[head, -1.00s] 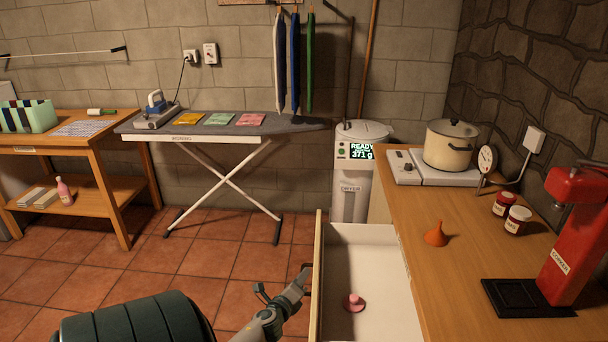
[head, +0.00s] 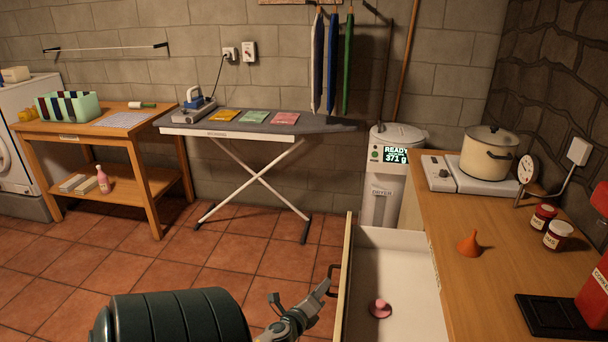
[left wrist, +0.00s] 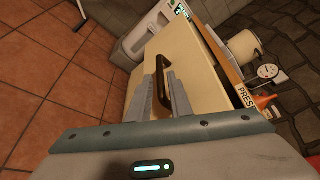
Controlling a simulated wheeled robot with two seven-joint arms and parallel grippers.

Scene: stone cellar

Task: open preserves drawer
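The preserves drawer (head: 395,255) is pulled out from under the wooden counter, with its pale front (head: 345,285) facing left. It is white inside and holds a small pink item (head: 380,309). A dark bar handle (head: 332,278) is on the front; it also shows in the left wrist view (left wrist: 162,90). My left gripper (head: 322,288) is at the handle. Its two grey fingers (left wrist: 163,98) stand apart on either side of the handle; whether they touch it is hard to tell. My right gripper is not in view.
An ironing board (head: 255,128) and a wooden table (head: 98,133) stand behind. Tiled floor left of the drawer is free.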

